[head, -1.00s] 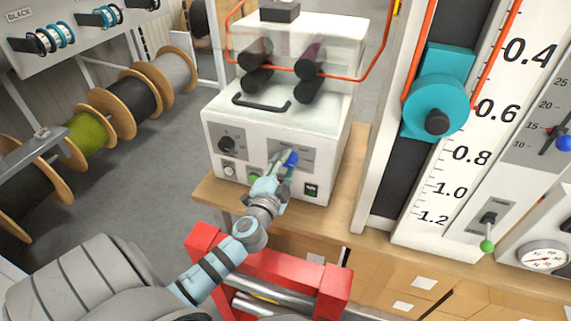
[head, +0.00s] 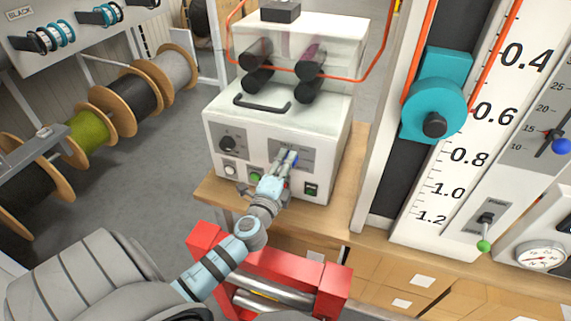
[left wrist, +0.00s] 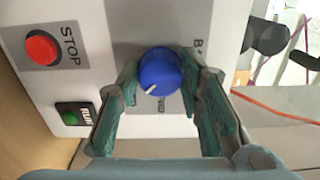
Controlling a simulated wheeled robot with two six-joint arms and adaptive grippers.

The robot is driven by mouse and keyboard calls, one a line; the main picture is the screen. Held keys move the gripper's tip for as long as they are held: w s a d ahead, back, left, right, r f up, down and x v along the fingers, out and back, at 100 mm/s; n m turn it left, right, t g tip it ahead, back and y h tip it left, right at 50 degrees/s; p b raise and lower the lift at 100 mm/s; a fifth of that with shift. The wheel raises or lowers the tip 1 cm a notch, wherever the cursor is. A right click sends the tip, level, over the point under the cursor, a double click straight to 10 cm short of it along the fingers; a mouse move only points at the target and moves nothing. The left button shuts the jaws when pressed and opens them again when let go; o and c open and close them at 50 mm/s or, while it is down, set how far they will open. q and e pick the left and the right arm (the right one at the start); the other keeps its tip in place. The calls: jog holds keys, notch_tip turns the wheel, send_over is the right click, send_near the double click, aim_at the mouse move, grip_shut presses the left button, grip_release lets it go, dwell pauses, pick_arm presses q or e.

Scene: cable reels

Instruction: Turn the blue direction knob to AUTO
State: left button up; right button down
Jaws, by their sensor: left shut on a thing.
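The blue direction knob (left wrist: 160,72) sits on the front panel of the white machine (head: 233,128). In the head view only a little of the knob (head: 295,161) shows past my left gripper (head: 286,160). In the left wrist view my left gripper (left wrist: 165,92) has one finger on each side of the knob and is shut on it. The knob's white pointer mark is towards the lower left in that view. The panel lettering around the knob is partly hidden by the fingers, so I cannot read AUTO. My right gripper is not in view.
A red STOP button (left wrist: 42,48) and a green RUN button (left wrist: 70,114) are beside the knob. A black dial (head: 227,144) is on the panel's left. Black rollers (head: 310,62) and an orange cable (head: 374,68) are above. A red frame (head: 332,290) stands in front.

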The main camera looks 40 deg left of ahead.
pick_arm(q)
jog(key=o, duration=1.2)
jog(key=shift+c, duration=0.2)
jog(key=shift+s+d, duration=0.1)
jog(key=shift+s, duration=0.05)
jog(key=v, duration=1.2)
